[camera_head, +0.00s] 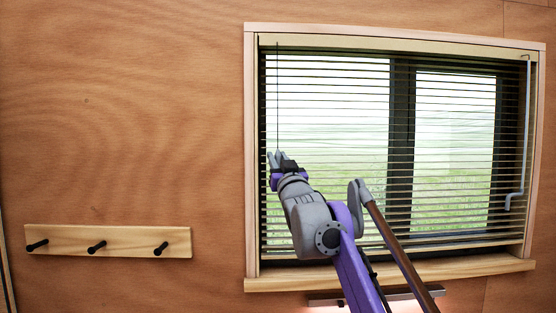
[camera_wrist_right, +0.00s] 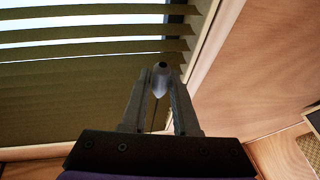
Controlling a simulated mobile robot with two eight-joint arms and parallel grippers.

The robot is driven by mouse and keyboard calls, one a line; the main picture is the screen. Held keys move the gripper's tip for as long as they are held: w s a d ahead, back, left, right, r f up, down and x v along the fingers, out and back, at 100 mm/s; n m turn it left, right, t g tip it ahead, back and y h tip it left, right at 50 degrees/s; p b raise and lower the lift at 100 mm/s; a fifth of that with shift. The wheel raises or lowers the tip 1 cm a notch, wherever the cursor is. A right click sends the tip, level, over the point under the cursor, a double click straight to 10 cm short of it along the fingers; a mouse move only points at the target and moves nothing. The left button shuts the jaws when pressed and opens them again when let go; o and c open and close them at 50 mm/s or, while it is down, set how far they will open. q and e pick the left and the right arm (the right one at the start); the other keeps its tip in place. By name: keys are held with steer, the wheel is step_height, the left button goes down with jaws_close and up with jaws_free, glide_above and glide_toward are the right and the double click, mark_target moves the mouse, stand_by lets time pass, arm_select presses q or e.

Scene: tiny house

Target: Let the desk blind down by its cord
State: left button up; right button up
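The desk blind (camera_head: 330,110) hangs in the wooden window frame, with thin slats spread from the head rail to near the sill. Light shows between them. Its thin dark cord (camera_head: 277,100) hangs at the left side. My right gripper (camera_head: 276,157) is at the cord's lower part, in front of the blind. In the right wrist view, the gripper's fingers (camera_wrist_right: 160,82) close in on a small grey cord end (camera_wrist_right: 160,76) and appear to touch it on both sides. The blind's slats (camera_wrist_right: 90,48) show behind. My left gripper is out of view.
A pale wand (camera_head: 526,130) hangs at the blind's right side. The wooden sill (camera_head: 460,270) juts out below. A peg rail (camera_head: 125,241) with black pegs is on the wall at left. The wall between the rail and window is clear.

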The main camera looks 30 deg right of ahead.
jaws_close()
stand_by(1.1)
